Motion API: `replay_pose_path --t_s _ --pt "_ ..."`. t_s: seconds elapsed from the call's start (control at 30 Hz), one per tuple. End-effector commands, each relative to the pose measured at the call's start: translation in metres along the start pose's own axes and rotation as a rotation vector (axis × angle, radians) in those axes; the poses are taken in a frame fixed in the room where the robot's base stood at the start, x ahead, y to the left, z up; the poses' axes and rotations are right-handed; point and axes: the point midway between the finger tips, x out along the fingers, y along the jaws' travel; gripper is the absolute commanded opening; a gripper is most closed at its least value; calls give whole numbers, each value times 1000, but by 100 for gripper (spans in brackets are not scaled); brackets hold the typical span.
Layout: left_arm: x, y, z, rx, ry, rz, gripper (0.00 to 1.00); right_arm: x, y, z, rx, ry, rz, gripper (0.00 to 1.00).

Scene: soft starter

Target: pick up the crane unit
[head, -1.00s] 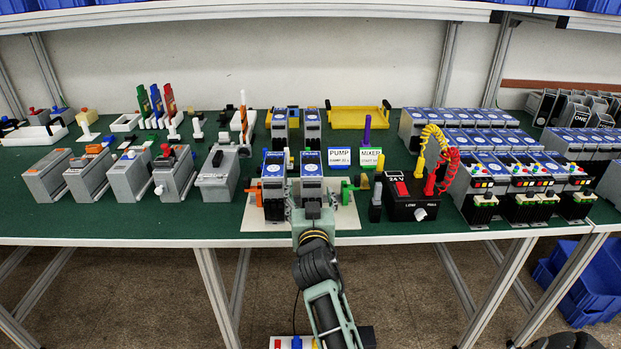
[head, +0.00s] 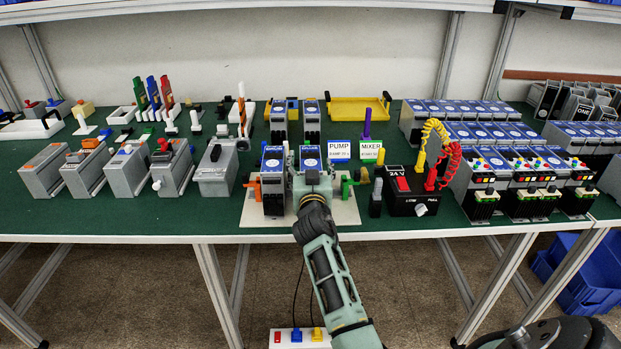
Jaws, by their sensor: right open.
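No label reading "crane" can be made out, so I cannot tell by name which unit is the crane unit. Two grey units with blue tops stand upright side by side on a white base board (head: 347,212): a left one (head: 272,178) and a right one (head: 310,158). My right gripper (head: 312,186) is open at the near side of the right unit, overlapping its lower front. The arm hides that part, and I cannot tell whether the fingers touch it. My left gripper is not in view.
Orange (head: 253,187) and green (head: 347,186) clamps flank the two units. A black 24 V box (head: 408,190) with red and yellow cables stands to the right. Grey boxes (head: 128,170) line the left, blue-topped units (head: 470,130) the right. A yellow tray (head: 358,111) lies behind.

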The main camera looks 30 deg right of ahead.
Motion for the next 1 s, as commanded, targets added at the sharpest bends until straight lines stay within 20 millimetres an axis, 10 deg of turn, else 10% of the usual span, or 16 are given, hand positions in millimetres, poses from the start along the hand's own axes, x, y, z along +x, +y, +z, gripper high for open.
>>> replay_pose_path --t_s 0.23,1.0 --pt "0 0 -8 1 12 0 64 1 0 0 0 0 0 67" --pt "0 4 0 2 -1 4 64 1 0 0 0 0 0 0"
